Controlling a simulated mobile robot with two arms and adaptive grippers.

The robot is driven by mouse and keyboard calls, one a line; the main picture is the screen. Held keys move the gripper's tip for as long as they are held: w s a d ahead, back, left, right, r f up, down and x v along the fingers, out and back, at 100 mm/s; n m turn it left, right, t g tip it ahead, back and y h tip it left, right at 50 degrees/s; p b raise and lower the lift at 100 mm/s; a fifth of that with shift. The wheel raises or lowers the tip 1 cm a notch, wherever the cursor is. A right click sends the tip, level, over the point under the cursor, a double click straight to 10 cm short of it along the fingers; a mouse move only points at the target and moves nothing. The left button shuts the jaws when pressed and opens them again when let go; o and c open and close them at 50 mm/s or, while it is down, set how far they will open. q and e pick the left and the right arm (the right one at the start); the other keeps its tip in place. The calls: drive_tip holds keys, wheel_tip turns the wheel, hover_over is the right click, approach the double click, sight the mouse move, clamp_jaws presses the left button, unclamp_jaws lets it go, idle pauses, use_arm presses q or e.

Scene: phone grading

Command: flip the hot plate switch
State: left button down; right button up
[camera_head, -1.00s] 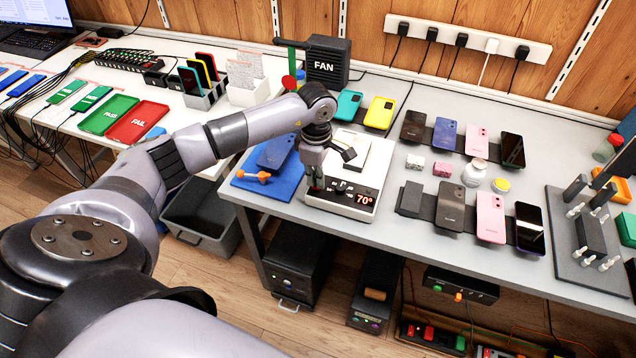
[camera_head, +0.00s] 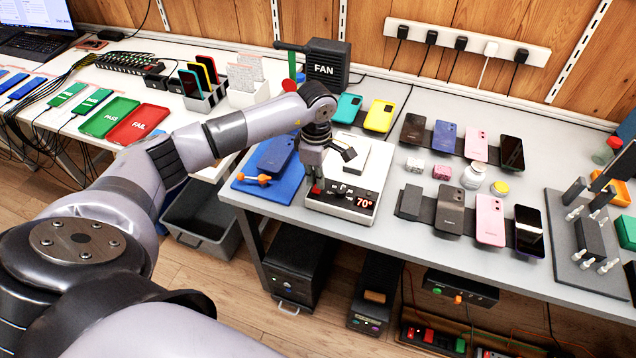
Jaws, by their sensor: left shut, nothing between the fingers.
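The white hot plate (camera_head: 374,185) stands near the front left of the grey table, with a lit red display reading 70° on its front. Black controls show on its front panel. My left gripper (camera_head: 316,186) points down at the left end of that front panel, shut and empty. Its fingertips are close to the panel's left end, where a small red part shows. I cannot tell whether they touch it. The gripper hides part of the panel there. My right gripper is not in view.
A blue mat (camera_head: 262,184) with a blue phone and an orange tool lies left of the hot plate. A black FAN box (camera_head: 325,66) stands behind. Several phones lie to the right. A grey bin (camera_head: 205,217) is on the floor below.

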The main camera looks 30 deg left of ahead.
sight(317, 190)
use_arm(q)
drive_tip(key=shift+r+p, duration=1.35)
drive_tip(key=shift+r, duration=1.25)
drive_tip(key=shift+d, duration=0.1)
